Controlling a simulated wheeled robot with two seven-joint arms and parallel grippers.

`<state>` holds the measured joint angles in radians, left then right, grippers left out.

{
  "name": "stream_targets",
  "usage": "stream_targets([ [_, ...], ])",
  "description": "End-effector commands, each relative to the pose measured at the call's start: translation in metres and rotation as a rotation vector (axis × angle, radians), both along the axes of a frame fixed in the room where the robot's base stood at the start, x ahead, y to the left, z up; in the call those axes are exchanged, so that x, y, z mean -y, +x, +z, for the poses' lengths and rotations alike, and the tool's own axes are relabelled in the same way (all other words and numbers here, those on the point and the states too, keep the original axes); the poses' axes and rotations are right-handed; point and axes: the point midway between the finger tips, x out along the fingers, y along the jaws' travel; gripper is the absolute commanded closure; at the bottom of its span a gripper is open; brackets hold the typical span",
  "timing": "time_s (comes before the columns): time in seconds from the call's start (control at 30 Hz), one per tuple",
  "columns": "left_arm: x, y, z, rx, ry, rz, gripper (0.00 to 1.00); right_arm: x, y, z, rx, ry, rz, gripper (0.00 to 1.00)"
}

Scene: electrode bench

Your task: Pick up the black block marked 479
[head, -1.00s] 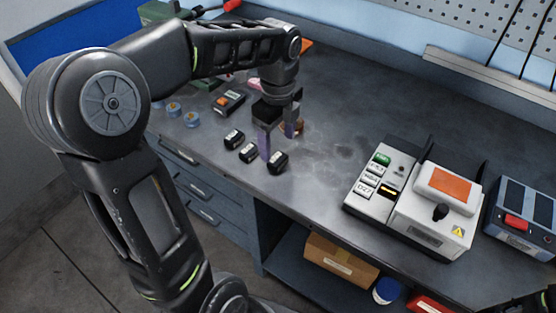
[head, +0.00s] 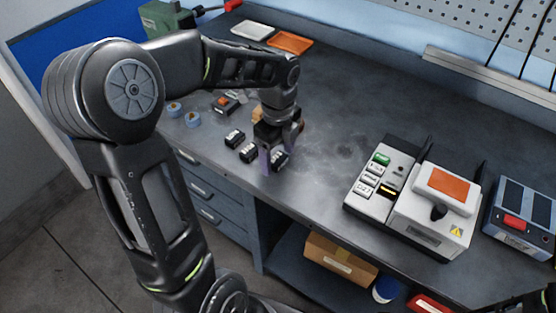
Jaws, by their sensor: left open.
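Three small black blocks with white labels lie in a slanting row near the bench's front edge. One block (head: 235,138) is at the back left, one (head: 249,152) is in the middle, and one (head: 280,161) is at the right. The label numbers are too small to read, so I cannot tell which is 479. My left gripper (head: 275,157) is open and points down at the right block. One purple finger stands just left of that block and partly hides it. The other finger is mostly hidden. My right gripper is not in view.
A grey and white device (head: 408,240) with an orange-topped lid stands to the right, with a blue-grey box (head: 524,218) beside it. Blue rolls (head: 192,119) and a small dark device (head: 225,104) lie at the left. White and orange trays (head: 290,43) lie at the back. The bench centre is clear.

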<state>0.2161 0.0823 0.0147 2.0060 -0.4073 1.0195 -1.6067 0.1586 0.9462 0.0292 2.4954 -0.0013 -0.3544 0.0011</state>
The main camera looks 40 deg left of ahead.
Motion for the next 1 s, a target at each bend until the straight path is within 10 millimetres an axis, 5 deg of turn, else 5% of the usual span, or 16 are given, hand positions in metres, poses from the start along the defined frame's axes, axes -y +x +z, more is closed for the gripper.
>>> stream_targets([
  [0.37,0.0001,0.0002,0.0004,0.001,0.000,0.000,0.31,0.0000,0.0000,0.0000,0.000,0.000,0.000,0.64],
  [1.0,0.0001,0.0002,0.0004,0.000,0.000,0.000,0.83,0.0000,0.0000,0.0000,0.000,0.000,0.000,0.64],
])
